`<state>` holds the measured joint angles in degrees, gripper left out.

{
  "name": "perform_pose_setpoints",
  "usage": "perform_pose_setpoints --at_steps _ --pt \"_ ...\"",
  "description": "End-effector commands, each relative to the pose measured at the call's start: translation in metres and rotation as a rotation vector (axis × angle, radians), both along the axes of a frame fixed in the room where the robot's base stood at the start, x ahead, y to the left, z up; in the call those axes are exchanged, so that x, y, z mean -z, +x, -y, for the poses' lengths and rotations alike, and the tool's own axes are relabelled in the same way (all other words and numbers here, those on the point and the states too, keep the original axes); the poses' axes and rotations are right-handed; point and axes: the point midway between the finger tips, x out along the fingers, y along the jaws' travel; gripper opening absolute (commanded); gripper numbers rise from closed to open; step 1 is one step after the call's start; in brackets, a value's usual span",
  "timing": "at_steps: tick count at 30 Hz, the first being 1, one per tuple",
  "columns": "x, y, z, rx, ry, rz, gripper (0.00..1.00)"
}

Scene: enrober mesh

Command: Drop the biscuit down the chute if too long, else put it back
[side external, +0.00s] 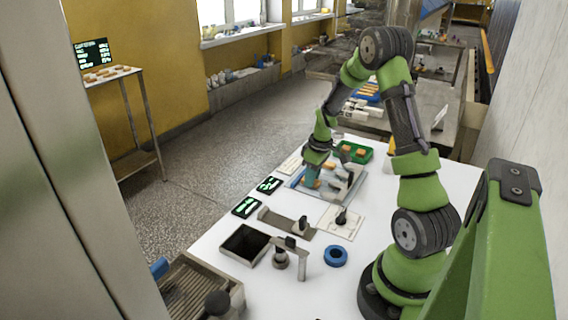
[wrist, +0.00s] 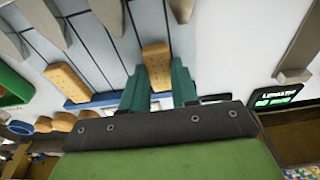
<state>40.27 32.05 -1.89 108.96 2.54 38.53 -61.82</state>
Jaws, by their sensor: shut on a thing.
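In the wrist view my gripper (wrist: 160,88) has its two teal fingers closed on a tan, dotted rectangular biscuit (wrist: 155,58). Behind the biscuit is a grey surface with dark parallel lines (wrist: 105,50); I cannot tell whether the biscuit touches it. A second biscuit (wrist: 68,84) lies to the left. In the side view my gripper (side external: 312,178) is low over the grey fixture (side external: 333,211) on the white table, and the held biscuit is hard to make out. I cannot tell for sure which thing is the chute; a dark, square open box (side external: 245,245) stands nearer the camera.
A green tray (side external: 355,151) with orange-brown pieces stands behind the fixture. Two dark displays (side external: 245,206) with green text lie at the table's left edge. A blue ring (side external: 336,255) and a metal post stand nearer the camera.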

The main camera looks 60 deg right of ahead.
Motion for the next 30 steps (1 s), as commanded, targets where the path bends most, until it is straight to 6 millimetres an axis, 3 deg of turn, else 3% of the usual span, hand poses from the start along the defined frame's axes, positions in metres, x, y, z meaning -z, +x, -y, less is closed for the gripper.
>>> perform_pose_setpoints --at_steps 11,12,17,26,30 --pt "0.005 0.0 0.0 0.0 0.0 0.0 0.12" --pt "0.006 0.0 0.0 0.0 -0.001 0.0 0.3" --pt "0.005 0.0 0.0 0.0 -0.001 0.001 0.54" --pt "0.003 0.0 0.0 0.0 -0.001 0.001 0.54" --pt "-0.01 -0.001 0.001 0.0 -0.004 0.004 0.54"
